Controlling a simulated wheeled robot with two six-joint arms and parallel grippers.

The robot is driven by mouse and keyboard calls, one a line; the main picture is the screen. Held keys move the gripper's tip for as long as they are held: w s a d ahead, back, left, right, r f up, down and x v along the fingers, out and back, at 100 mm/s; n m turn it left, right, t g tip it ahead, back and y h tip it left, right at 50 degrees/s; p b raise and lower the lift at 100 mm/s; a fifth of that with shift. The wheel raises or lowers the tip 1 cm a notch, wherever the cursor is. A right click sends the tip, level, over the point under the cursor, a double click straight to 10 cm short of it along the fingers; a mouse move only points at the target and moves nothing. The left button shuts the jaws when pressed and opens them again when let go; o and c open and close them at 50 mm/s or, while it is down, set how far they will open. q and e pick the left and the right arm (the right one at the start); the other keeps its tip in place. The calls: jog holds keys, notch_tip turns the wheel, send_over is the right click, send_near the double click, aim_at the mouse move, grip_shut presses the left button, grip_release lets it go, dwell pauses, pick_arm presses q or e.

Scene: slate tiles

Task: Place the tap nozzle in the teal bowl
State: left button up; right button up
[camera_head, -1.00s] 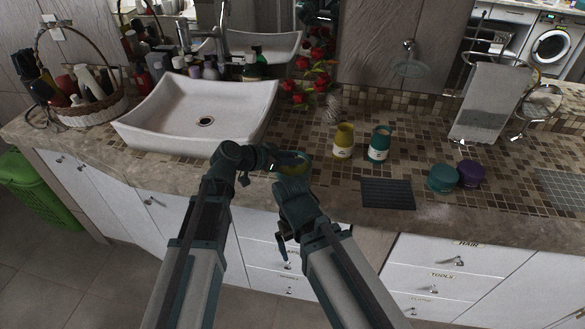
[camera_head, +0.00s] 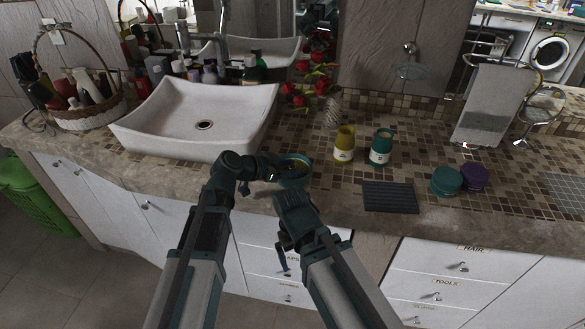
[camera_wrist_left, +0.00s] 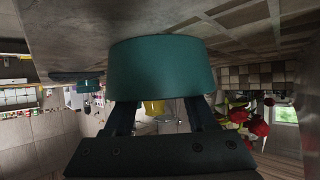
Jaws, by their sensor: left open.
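The teal bowl (camera_head: 294,181) stands on the tiled counter in front of the sink's right side. In the left wrist view the teal bowl (camera_wrist_left: 160,68) fills the space just beyond the finger ends, its side wall facing the camera. My left gripper (camera_head: 268,174) is open at the bowl's left side; contact cannot be told. My right gripper (camera_head: 290,202) is just in front of the bowl, toward the counter edge; its jaws are not clear. I cannot make out the tap nozzle in either view, and the bowl's inside is too small to read.
A yellow cup (camera_head: 344,144) and a teal cup (camera_head: 381,147) stand behind right. The white sink (camera_head: 180,120) is behind left.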

pick_arm(q)
jog(key=shift+r, duration=0.1)
jog(key=shift+s+a+r+p, duration=0.1)
jog(key=shift+r+p, duration=0.15)
jog(key=shift+p, duration=0.1)
jog(key=p+v, duration=0.5)
jog(key=v, duration=0.5)
jog(key=shift+s+a, duration=0.15)
jog(key=shift+a, duration=0.05)
jog(key=shift+s+a+r, duration=0.25)
jog(key=shift+a, duration=0.2)
